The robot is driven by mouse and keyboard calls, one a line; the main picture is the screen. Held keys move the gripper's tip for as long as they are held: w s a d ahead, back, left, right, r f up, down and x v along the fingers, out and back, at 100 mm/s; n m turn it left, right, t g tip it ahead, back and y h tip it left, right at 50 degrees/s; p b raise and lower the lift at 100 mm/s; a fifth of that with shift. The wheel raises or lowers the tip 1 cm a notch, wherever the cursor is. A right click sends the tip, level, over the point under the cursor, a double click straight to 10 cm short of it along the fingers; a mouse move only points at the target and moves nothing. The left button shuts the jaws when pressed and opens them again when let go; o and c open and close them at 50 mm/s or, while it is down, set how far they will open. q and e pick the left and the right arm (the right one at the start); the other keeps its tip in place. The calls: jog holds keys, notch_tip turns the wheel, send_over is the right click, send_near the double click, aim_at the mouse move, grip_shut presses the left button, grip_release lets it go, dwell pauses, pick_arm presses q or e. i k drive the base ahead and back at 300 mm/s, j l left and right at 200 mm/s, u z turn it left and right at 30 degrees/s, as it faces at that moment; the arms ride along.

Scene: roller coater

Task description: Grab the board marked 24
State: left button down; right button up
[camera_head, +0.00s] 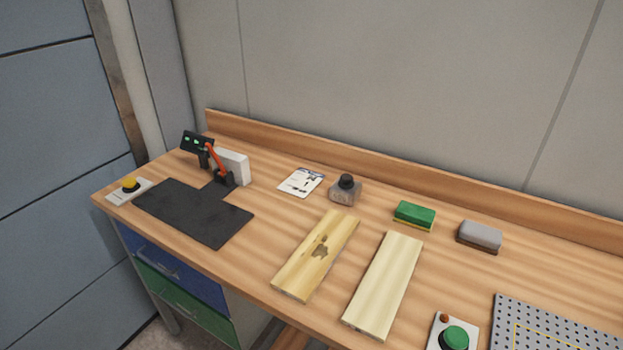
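Two light wooden boards lie flat on the workbench in the head view. The left board (300,269) is yellowish, with dark brown blotches near its middle. The right board (384,286) is paler and plain. The two lie side by side with a narrow gap between them. I cannot read the number 24 on either board; any marking is too small or hidden. Neither of my grippers is in view.
The wooden workbench (265,240) also holds a black mat (190,215), a device with a display (197,142), a printed card (301,181), a dark-knobbed block (345,190), a green sponge (414,214), a grey block (480,235), a green button (454,337), a yellow button (130,185) and a perforated plate (560,325).

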aim_at(301, 276)
jog(key=k+l+u, duration=0.25)
jog(key=k+l, duration=0.3)
jog(key=l, duration=0.3)
jog(key=k+l+u, duration=0.25)
jog(key=k+l, duration=0.4)
jog(key=l, duration=0.15)
